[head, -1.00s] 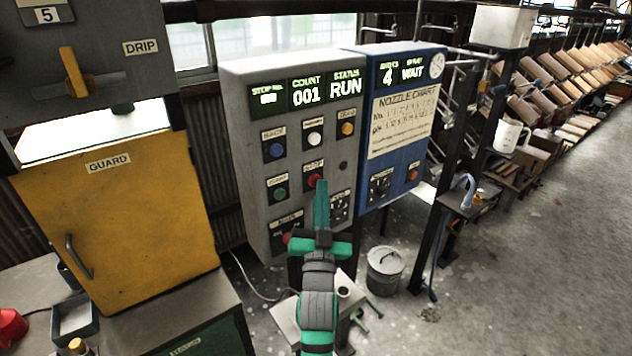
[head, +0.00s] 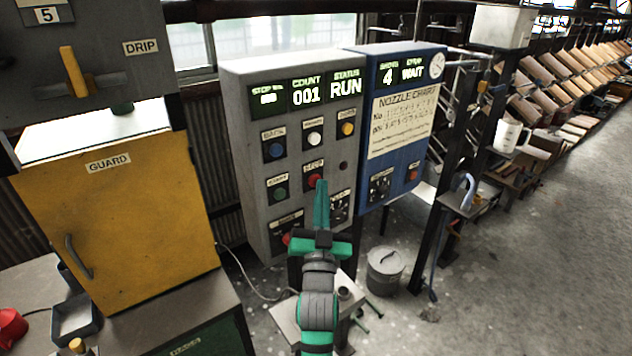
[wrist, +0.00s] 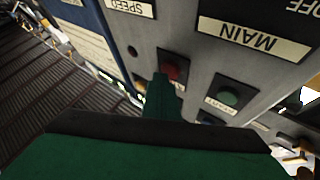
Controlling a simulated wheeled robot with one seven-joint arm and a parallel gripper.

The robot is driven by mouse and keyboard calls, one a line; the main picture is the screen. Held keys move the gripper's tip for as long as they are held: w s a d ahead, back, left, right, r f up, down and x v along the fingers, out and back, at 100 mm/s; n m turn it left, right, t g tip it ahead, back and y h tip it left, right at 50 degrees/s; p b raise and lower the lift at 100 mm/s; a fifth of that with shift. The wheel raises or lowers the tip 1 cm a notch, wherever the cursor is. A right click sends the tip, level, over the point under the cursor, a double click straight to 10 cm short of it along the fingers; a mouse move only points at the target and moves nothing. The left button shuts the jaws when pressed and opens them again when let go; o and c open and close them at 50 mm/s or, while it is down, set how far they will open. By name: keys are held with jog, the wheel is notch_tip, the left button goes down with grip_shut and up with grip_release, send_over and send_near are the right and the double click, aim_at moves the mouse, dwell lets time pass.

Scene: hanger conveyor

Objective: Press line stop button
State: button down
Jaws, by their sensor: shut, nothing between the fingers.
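The grey control box (head: 232,130) carries several coloured buttons and displays reading COUNT 001 and STATUS RUN. The red stop button (head: 314,180), under a STOP label (head: 313,165), is in the right part of its lower button row. My gripper (head: 321,185) is shut and empty, its green fingers pointing at the box. In the head view its tips overlap the lower edge of the red button. In the wrist view the red button (wrist: 172,70) shows just beyond the tips, partly covered by them. I cannot tell whether they touch.
A green button (head: 280,193) sits left of the red one, and another red knob (head: 287,239) lies below. A blue panel (head: 405,130) with a nozzle chart adjoins on the right. A yellow guard cabinet (head: 130,220) stands left. A lidded bucket (head: 385,270) is on the floor.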

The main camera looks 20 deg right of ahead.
jog(key=shift+w, duration=0.1)
jog(key=shift+w+a, duration=0.2)
jog(key=shift+w, duration=0.15)
dwell(0.4)
jog(key=shift+s, duration=0.1)
jog(key=shift+s+d, duration=0.15)
jog(key=shift+s, duration=0.25)
jog(key=s, duration=0.1)
jog(key=s+d, duration=0.1)
jog(key=s, duration=0.1)
jog(key=s+d, duration=0.1)
jog(key=s, duration=0.1)
jog(key=shift+s, duration=0.25)
dwell(0.3)
